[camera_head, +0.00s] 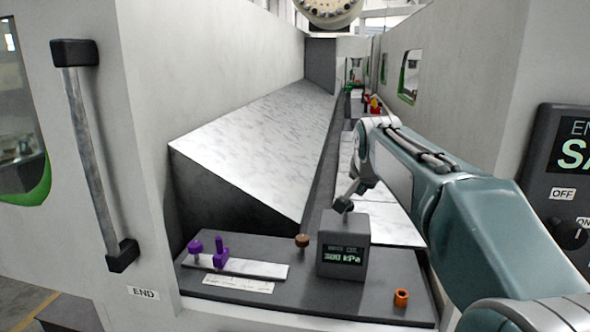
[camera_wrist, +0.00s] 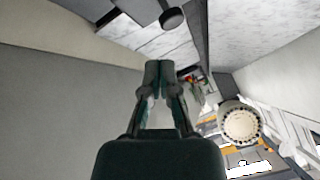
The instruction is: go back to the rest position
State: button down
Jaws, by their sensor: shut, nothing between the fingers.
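My gripper (camera_wrist: 160,78) shows in the wrist view with its two dark fingers together and nothing between them. In the head view my arm (camera_head: 440,195) reaches in from the lower right, with its far end over the machine's inner channel. My gripper cannot be made out there. A dark grey box (camera_head: 343,258) with a lit display reading about 300 kPa stands on the front shelf, with a small lever on top. In the wrist view my fingers point over grey surfaces, apart from a dark round knob (camera_wrist: 172,18).
The dark shelf (camera_head: 300,305) holds purple fixtures (camera_head: 220,252) on a light plate, a brown knob (camera_head: 302,240) and an orange ring (camera_head: 401,297). A wall with a handle (camera_head: 95,160) stands left. A control panel (camera_head: 565,195) is close on the right. A sloped white block (camera_head: 260,145) fills the middle.

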jog(key=s+f+n+g, duration=0.1)
jog(key=s+f, duration=0.4)
jog(key=s, duration=0.6)
jog(key=s+f+n, duration=0.4)
jog(key=s+f, duration=0.1)
jog(key=s, duration=0.7)
jog(key=s+f+n+g, duration=0.1)
jog(key=s+f, duration=0.4)
jog(key=s, duration=0.7)
jog(key=shift+n+g+y, duration=0.3)
jog(key=shift+n+y, duration=0.1)
jog(key=shift+n, duration=0.3)
